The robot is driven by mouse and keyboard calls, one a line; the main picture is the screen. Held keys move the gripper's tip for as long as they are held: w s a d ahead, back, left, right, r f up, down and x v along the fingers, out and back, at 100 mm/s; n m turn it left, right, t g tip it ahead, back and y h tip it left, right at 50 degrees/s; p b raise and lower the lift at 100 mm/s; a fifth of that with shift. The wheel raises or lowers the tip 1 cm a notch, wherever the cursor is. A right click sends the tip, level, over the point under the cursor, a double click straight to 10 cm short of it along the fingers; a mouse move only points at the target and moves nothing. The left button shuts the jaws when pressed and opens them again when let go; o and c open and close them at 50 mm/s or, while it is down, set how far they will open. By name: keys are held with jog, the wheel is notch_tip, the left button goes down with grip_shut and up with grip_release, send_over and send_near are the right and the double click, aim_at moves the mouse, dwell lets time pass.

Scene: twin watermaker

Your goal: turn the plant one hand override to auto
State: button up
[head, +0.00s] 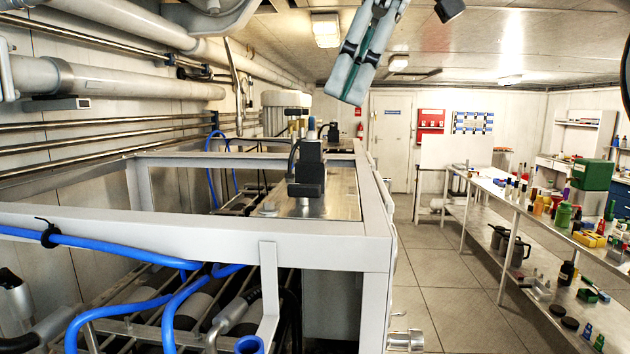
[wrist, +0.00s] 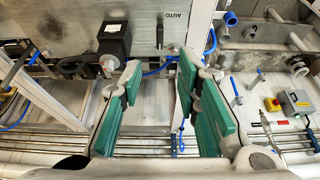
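In the wrist view, a grey metal panel (wrist: 205,14) carries the printed word AUTO. A short dark upright lever or slot (wrist: 160,31) shows just left of the word; I cannot tell for sure whether it is the override or how it is set. My gripper (wrist: 160,72) is open, with green pads wide apart and nothing between them. Its fingers are nearer the camera than the panel and lie below the marking in the picture. In the head view, my gripper (head: 368,50) hangs high near the ceiling, above the white plant frame (head: 200,222). The AUTO marking cannot be made out there.
A black box-shaped unit (head: 306,172) stands on the metal plate; a similar black unit (wrist: 114,40) shows in the wrist view. Blue hoses (head: 100,249) run along the frame. A laden bench (head: 490,190) stands right, beyond a clear floor aisle (head: 440,285). Pipes (head: 125,80) line the left wall.

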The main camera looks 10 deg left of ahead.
aim_at(312, 185)
jog(key=b+x, duration=0.3)
jog(key=x, duration=0.9)
jog(key=shift+f, duration=0.35)
grip_shut()
